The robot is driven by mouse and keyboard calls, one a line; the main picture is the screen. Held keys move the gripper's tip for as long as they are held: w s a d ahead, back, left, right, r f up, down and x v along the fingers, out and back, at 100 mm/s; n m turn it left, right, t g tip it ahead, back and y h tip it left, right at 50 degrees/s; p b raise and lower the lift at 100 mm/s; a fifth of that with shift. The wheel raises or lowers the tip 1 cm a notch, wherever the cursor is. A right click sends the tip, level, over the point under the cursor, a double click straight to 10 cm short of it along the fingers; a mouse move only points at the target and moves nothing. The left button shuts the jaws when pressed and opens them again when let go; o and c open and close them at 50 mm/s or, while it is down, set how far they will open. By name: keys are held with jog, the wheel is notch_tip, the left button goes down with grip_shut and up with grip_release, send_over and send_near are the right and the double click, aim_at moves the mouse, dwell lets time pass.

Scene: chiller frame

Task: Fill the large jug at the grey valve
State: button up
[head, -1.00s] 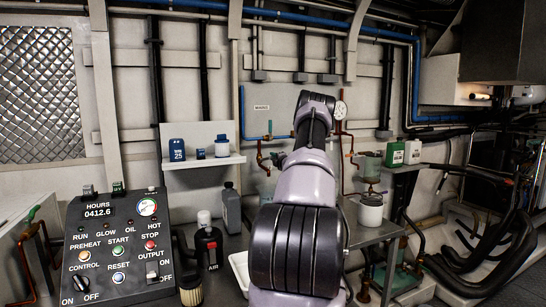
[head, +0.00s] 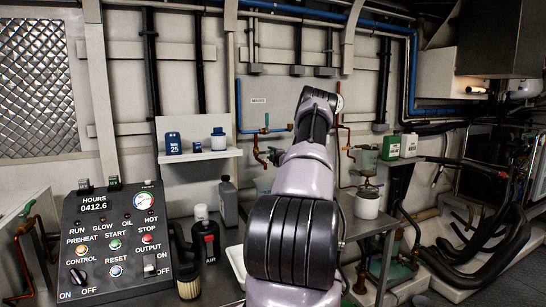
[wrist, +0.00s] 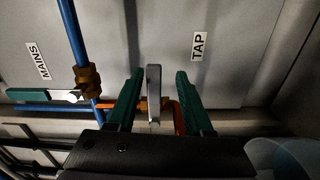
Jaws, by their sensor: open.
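The grey valve is a flat grey lever (wrist: 153,88) under a "TAP" label, on orange copper pipe in the wrist view. My gripper (wrist: 159,78) is open, its two teal fingers on either side of the lever with gaps showing. In the head view my arm hides the gripper and the valve. A pale blue see-through vessel (wrist: 288,158), perhaps the large jug, is cut off at the bottom right of the wrist view. A bluish clear vessel (head: 263,185) also shows partly beside my arm in the head view.
A second valve (wrist: 85,80) with a teal-and-white lever sits on the blue pipe, under a "MAINS" label. A control panel (head: 115,240), a black bottle (head: 206,240) and a grey bottle (head: 228,203) stand left of my arm. A white pot (head: 367,203) stands at right.

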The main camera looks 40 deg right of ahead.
jog(key=v, duration=1)
jog(key=shift+s, duration=0.2)
